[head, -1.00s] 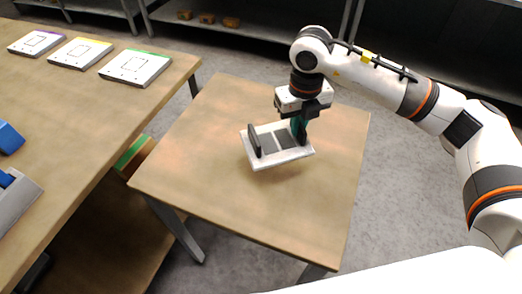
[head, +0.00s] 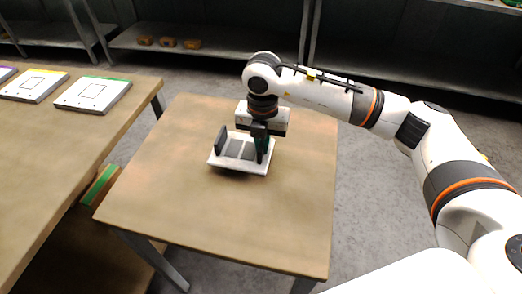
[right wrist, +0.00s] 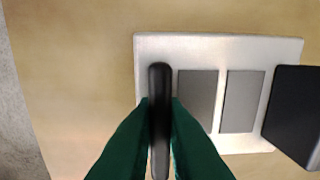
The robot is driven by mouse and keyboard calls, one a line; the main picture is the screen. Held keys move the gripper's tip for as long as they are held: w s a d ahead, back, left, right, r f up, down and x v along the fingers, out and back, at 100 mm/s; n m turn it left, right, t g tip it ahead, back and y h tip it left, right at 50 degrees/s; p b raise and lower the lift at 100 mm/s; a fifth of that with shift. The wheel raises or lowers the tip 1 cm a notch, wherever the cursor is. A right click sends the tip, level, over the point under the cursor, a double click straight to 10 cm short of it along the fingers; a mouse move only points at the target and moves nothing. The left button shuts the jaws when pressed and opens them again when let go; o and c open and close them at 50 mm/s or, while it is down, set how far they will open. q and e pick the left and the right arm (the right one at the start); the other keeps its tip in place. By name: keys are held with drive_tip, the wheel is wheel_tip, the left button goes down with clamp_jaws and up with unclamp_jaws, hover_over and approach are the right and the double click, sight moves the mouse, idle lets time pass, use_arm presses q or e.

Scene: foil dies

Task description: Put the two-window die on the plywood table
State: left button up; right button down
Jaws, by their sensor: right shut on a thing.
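The two-window die (head: 228,163) is a white plate with two grey windows and a black upright grip near each end. It also shows in the right wrist view (right wrist: 220,50). My right gripper (head: 262,150) has its green fingers (right wrist: 160,120) shut on one black grip (right wrist: 159,85); the other grip (right wrist: 291,108) is free. The die is over the middle of the plywood table (head: 225,225), about level and very low; I cannot tell whether it touches the top. My left gripper is not in view.
A longer table (head: 60,150) at the left bears flat white plates with coloured edges, such as a green-edged one (head: 93,93). The plywood table is otherwise bare. Metal shelves (head: 200,47) with small brown blocks stand behind, across the grey floor.

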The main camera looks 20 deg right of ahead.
wheel_tip(320, 180, down, 3)
drive_tip(key=shift+f, duration=0.1)
drive_tip(key=shift+f, duration=0.2)
drive_tip(key=c, duration=1.5)
unclamp_jaws()
drive_tip(key=shift+r, duration=0.15)
drive_tip(key=shift+r, duration=0.2)
wheel_tip(320, 180, up, 12)
drive_tip(key=shift+s+f, duration=0.1)
